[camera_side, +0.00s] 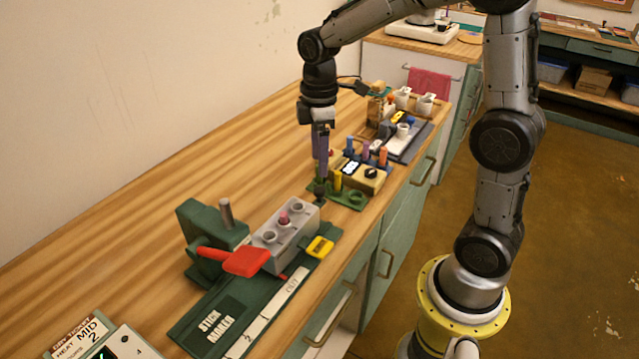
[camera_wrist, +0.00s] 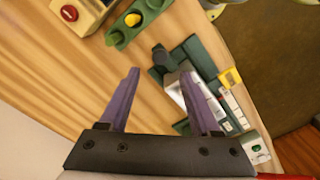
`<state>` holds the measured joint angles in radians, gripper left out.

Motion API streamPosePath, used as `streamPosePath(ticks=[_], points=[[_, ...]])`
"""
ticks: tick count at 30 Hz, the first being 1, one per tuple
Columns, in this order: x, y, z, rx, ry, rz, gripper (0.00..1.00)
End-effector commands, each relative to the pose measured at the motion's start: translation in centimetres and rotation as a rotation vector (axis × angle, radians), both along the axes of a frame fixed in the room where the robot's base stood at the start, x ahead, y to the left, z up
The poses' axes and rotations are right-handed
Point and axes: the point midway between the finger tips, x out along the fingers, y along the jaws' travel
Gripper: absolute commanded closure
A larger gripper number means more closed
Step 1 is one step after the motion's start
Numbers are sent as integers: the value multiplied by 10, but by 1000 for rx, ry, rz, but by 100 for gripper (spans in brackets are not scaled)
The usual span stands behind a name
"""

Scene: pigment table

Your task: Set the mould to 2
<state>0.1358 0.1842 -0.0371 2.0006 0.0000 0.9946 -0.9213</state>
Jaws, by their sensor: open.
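The mould is a grey block (camera_side: 285,236) with round holes in its top and a pink stick in one hole. It sits on the dark green stick maker base (camera_side: 205,329), marked STICK MAKER, with a pale strip (camera_side: 276,312) bearing a 2 and OUT. A red lever (camera_side: 245,261) and a yellow piece (camera_side: 320,247) adjoin it. My gripper (camera_side: 320,185) points down beyond the mould's far end, near a dark green knob (camera_side: 320,196). In the wrist view the purple fingers (camera_wrist: 158,72) are apart and empty; the right finger partly hides the mould (camera_wrist: 175,94).
Cups (camera_side: 425,105) stand farther back. An order ticket (camera_side: 78,337) reading MID 2 is at the lower left.

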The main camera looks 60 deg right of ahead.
Motion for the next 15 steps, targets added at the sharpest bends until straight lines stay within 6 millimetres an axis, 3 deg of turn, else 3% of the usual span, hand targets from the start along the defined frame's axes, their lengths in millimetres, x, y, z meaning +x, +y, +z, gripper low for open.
streamPosePath(ticks=[6, 15], points=[[-1, 0, -43, 1, 5, 0, 36], [0, 0, -74, 1, 1, 0, 36]])
